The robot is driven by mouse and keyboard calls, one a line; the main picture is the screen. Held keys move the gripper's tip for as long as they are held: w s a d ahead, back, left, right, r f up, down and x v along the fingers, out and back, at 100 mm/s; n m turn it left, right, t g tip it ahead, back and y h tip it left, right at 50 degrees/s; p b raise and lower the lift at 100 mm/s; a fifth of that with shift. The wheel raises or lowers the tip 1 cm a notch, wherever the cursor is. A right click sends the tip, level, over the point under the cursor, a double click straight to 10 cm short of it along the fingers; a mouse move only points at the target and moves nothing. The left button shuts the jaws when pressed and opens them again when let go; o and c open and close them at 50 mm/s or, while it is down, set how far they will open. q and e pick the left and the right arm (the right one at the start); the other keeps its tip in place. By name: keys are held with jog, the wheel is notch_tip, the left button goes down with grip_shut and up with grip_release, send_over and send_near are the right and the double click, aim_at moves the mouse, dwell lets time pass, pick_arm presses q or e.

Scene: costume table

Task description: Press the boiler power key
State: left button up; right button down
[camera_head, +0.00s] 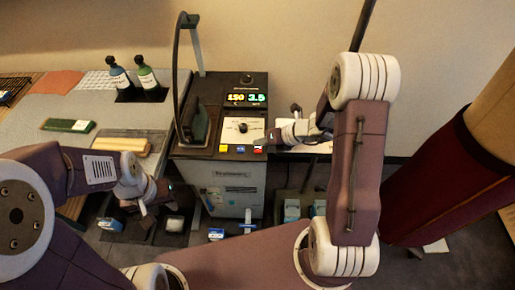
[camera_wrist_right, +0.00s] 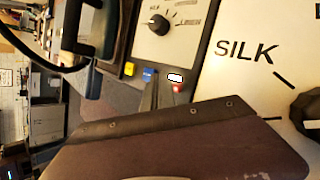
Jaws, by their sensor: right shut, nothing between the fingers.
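The boiler unit (camera_head: 220,190) stands in the middle of the head view, with a lit display (camera_head: 246,98) reading 150 and 3.5 and a dial (camera_head: 243,127). Along its front edge sit a yellow key (camera_wrist_right: 130,69), a blue key (camera_wrist_right: 150,75) and a red key (camera_wrist_right: 178,88) with a white patch (camera_wrist_right: 175,77) beside it. I cannot read which is the power key. My right gripper (camera_head: 272,140) is shut and empty, close to the red key; contact cannot be told. My left gripper (camera_head: 143,207) hangs low at the left, its jaws unclear.
An iron (camera_head: 196,126) with a dark hose stands on the unit's left. A large SILK dial panel (camera_wrist_right: 250,70) fills the wrist view's right.

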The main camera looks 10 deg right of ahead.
dwell(0.5)
jog(key=shift+f+b, duration=0.35)
jog(key=shift+s, duration=0.25)
pick_arm(q)
jog(key=shift+s+f, duration=0.15)
jog(key=shift+f, duration=0.25)
pick_arm(e)
jog(key=shift+f, duration=0.1)
